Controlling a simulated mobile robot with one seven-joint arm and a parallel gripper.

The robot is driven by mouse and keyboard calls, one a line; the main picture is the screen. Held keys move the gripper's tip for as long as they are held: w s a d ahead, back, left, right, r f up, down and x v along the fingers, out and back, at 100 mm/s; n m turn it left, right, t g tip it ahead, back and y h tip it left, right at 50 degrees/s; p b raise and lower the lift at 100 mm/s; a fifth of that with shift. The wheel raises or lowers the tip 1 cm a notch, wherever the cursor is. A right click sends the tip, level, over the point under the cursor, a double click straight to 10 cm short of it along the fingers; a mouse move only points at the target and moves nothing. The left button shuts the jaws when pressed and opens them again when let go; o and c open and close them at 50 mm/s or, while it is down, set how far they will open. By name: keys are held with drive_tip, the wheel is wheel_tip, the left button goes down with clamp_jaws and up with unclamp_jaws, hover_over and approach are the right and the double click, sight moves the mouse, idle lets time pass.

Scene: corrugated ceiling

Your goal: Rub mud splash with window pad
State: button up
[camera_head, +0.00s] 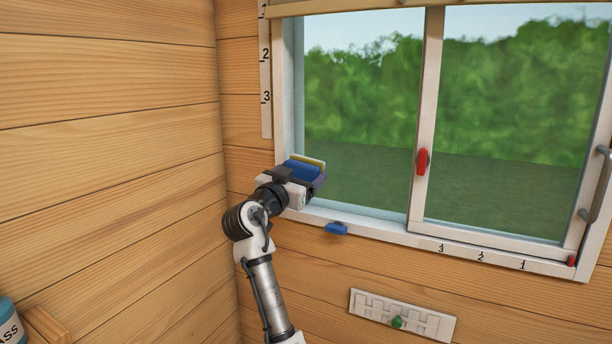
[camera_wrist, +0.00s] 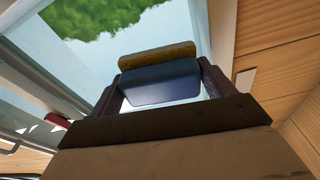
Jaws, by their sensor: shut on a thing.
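The window pad (camera_head: 303,170), blue with a yellowish layer on its far side, is held in my gripper (camera_head: 300,183) at the lower left corner of the window's left pane (camera_head: 360,110). In the wrist view the pad's blue block (camera_wrist: 160,84) sits between the two dark fingers of my gripper (camera_wrist: 162,90), with the yellow layer (camera_wrist: 157,55) toward the glass. I cannot tell whether the pad touches the glass. No mud splash can be made out on the panes; the pad and gripper hide part of the lower left corner.
A red handle (camera_head: 423,161) sits on the middle window post. A blue piece (camera_head: 336,229) juts from the sill below the left pane. A white slotted plate (camera_head: 400,316) with a green knob is on the wall below. A wooden wall (camera_head: 110,150) stands close at left.

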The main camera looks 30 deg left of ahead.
drive_tip(key=shift+s, duration=0.5)
drive_tip(key=shift+s+b, duration=0.55)
drive_tip(key=shift+s, duration=0.95)
